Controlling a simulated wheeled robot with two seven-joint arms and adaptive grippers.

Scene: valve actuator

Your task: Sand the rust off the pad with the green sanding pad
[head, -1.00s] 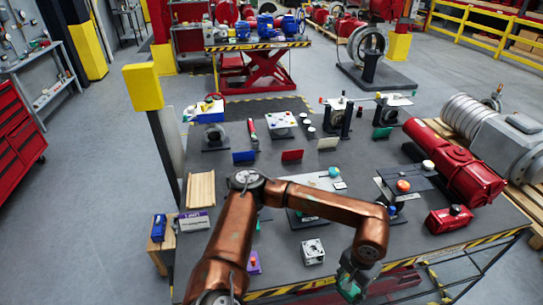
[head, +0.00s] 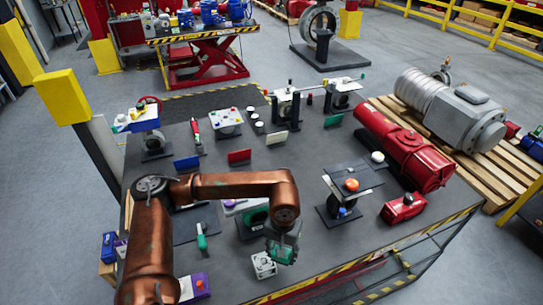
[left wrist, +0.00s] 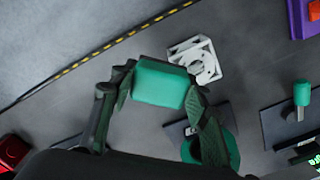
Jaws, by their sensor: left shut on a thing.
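My left gripper (head: 283,248) is shut on a green block, which I take to be the sanding pad (left wrist: 160,82). In the left wrist view the pad sits between both fingers, with its broad face showing. In the head view it is partly covered by the gripper, which is above the front part of the table. A white block with a round hole (head: 264,265) is just beside and below the gripper; it also shows in the left wrist view (left wrist: 196,60). I cannot make out a rusty pad in either view. My right gripper is not in view.
The dark table (head: 330,245) has a striped front edge. A green ring on a stand (left wrist: 222,150) is close to the gripper. A stand with an orange knob (head: 351,185) and a red cylinder (head: 405,148) are on the right.

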